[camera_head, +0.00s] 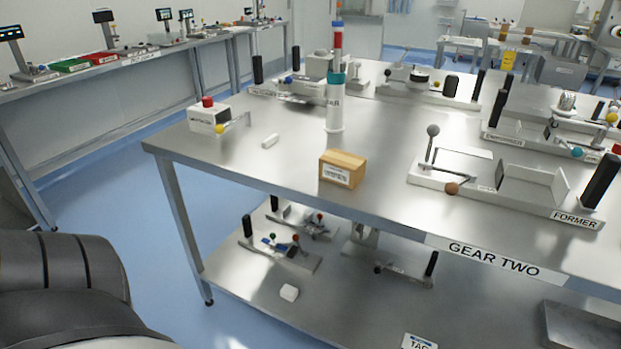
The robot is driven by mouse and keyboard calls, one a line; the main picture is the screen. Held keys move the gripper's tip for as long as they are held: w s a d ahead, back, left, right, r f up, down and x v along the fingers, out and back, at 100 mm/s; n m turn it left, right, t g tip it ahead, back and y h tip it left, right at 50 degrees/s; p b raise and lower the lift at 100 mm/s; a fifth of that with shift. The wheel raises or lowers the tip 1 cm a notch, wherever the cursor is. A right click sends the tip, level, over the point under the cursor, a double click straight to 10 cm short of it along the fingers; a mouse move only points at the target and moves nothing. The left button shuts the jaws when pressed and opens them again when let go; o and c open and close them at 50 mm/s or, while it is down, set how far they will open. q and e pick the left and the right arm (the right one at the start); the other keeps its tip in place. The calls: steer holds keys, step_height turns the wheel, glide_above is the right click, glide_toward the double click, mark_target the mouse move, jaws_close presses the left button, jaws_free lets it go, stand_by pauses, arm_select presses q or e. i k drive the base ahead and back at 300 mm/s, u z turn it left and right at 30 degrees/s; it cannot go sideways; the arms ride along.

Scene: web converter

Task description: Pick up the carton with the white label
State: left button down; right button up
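A small tan carton (343,168) with a white printed label on its front face stands on the steel table (240,150), near the table's front edge. It sits upright and nothing touches it. A dark rounded part of my own arm shows at the lower left, well apart from the carton. Neither of my grippers is in view.
A former device (505,188) stands right of the carton, and a red, white and teal column (335,100) behind it. A white box with a red button (208,116) is at the left corner. A lower shelf (345,300) holds several devices.

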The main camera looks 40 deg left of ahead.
mark_target(344, 169)
steer(key=k, duration=0.15)
steer(key=u, duration=1.45)
